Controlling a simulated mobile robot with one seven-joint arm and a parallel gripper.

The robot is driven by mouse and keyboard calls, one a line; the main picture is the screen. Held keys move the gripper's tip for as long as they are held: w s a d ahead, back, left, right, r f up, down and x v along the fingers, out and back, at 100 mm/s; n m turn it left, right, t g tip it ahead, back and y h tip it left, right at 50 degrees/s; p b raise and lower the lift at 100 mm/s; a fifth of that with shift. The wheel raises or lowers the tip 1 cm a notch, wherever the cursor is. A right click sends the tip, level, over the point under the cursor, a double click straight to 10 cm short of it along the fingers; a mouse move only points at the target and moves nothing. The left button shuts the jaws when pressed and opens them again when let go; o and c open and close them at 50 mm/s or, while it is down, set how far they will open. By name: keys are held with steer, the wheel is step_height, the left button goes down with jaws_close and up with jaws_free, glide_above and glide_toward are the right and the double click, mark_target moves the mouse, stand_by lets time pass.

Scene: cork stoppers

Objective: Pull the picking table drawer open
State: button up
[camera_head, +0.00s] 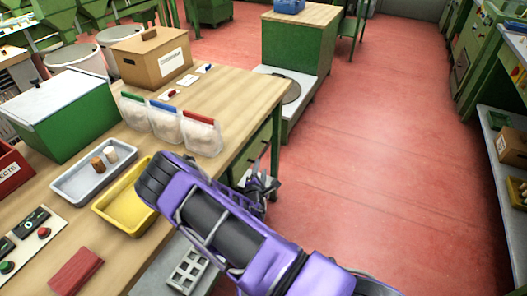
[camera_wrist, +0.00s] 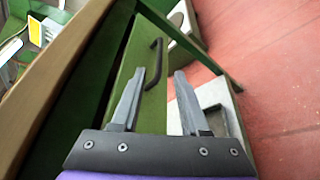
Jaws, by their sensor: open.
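The wooden-topped picking table (camera_head: 215,95) fills the left of the head view. Its green drawer front (camera_head: 250,158) is on the side facing the red floor, under the top edge. In the wrist view the green drawer front (camera_wrist: 128,75) carries a dark bar handle (camera_wrist: 154,62). My gripper (camera_wrist: 168,73) is open and empty, its fingertips close to the lower part of the handle; whether they touch it I cannot tell. In the head view my gripper (camera_head: 264,186) is beside the drawer front, and my purple arm hides part of the table. No open drawer interior shows.
On the table are a yellow tray (camera_head: 130,208), a grey tray with corks (camera_head: 85,180), clear bags (camera_head: 200,135) and a cardboard box (camera_head: 152,62). A green cabinet (camera_head: 297,50) stands beyond. Red floor (camera_head: 400,150) is clear to the right, up to a shelf (camera_head: 495,160).

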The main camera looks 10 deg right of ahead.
mark_target(264, 151)
steer(key=x, duration=1.3)
steer(key=shift+w+f+b, duration=0.1)
steer(key=shift+f+b, duration=0.05)
steer(key=shift+b, duration=0.15)
jaws_close()
stand_by(0.8)
